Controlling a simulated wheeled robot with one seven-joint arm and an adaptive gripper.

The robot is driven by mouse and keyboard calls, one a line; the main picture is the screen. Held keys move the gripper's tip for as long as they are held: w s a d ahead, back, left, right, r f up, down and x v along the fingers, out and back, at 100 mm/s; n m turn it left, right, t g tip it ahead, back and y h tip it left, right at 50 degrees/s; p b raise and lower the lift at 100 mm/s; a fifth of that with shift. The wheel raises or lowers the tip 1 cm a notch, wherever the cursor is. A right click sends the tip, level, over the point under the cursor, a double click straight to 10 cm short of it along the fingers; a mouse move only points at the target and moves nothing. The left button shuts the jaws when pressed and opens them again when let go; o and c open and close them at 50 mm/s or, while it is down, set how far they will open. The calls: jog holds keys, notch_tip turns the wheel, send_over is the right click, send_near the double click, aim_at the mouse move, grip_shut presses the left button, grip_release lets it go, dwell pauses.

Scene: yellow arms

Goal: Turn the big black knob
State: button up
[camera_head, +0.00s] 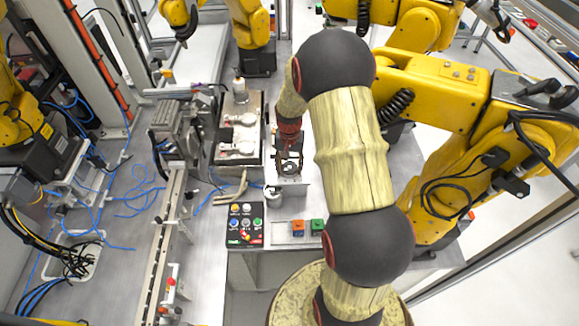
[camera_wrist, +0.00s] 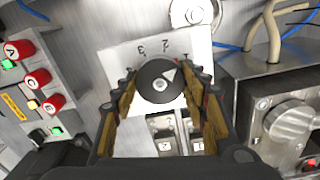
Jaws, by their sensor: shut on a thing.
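The big black knob (camera_wrist: 157,84) is round and has a white pointer mark, which aims up and to the right in the wrist view. It sits on a white plate (camera_wrist: 122,58) with numbers that look upside down. My gripper (camera_wrist: 165,92) has one finger on each side of the knob and is shut on it. In the head view my gripper (camera_head: 289,160) is low over a small grey stand (camera_head: 292,188) at the middle of the bench. The knob cannot be made out there, behind the gripper.
Red lettered buttons (camera_wrist: 38,78) are at the left in the wrist view, and a metal box (camera_wrist: 285,110) stands close on the right. A yellow arm (camera_head: 450,140) stands right.

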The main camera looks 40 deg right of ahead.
aim_at(290, 167)
jog(key=shift+m, duration=1.1)
jog(key=o, duration=1.1)
jog(key=shift+o, duration=0.2)
notch_tip(290, 167, up, 12)
